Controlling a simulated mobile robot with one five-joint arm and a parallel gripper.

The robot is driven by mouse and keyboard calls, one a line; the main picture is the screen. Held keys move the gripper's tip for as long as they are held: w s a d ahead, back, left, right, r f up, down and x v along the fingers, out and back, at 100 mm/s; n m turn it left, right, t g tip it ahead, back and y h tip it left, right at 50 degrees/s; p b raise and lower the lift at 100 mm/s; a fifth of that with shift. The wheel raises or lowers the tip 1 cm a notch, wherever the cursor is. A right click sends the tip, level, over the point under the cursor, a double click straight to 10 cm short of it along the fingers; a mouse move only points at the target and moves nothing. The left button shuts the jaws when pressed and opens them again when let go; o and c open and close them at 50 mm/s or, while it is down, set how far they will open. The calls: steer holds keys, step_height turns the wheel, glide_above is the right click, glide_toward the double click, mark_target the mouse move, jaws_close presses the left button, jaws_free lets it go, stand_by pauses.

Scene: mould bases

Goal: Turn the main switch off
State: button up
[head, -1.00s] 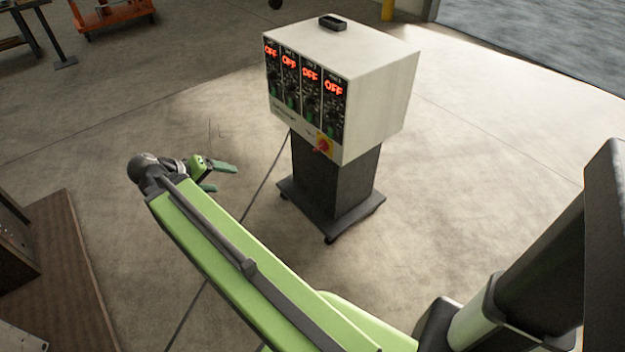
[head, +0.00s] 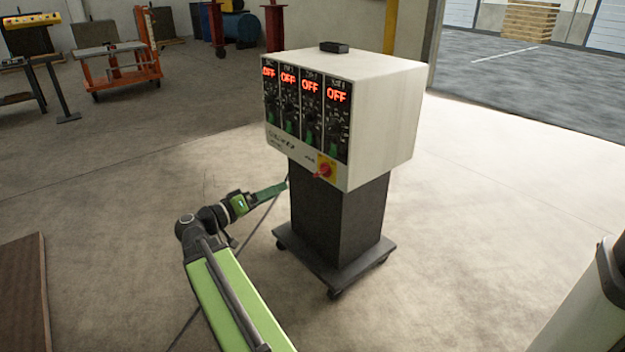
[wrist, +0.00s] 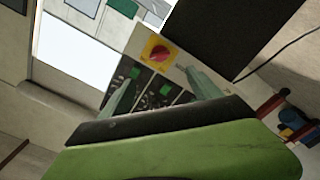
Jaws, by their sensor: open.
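The main switch (head: 325,170) is a red rotary knob on a yellow plate, low on the right of the front face of a white control cabinet (head: 385,115). Several displays above it read OFF in red. My gripper (head: 280,188) is in front of and to the left of the cabinet, below the panel's lower edge, apart from the switch. In the wrist view the switch (wrist: 159,52) appears tilted, beyond and between the two pale green fingers (wrist: 155,88). The fingers are spread with nothing between them. The exact angle of the knob is too small to tell.
The cabinet stands on a dark pedestal with a wheeled base (head: 335,262). A cable runs along the floor at its left. An orange cart (head: 125,65) stands at the back left. The floor right of the cabinet is clear.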

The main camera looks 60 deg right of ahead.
mark_target(317, 173)
steer(key=x, duration=1.4)
steer(key=shift+s+d, duration=0.15)
steer(key=shift+d, duration=0.25)
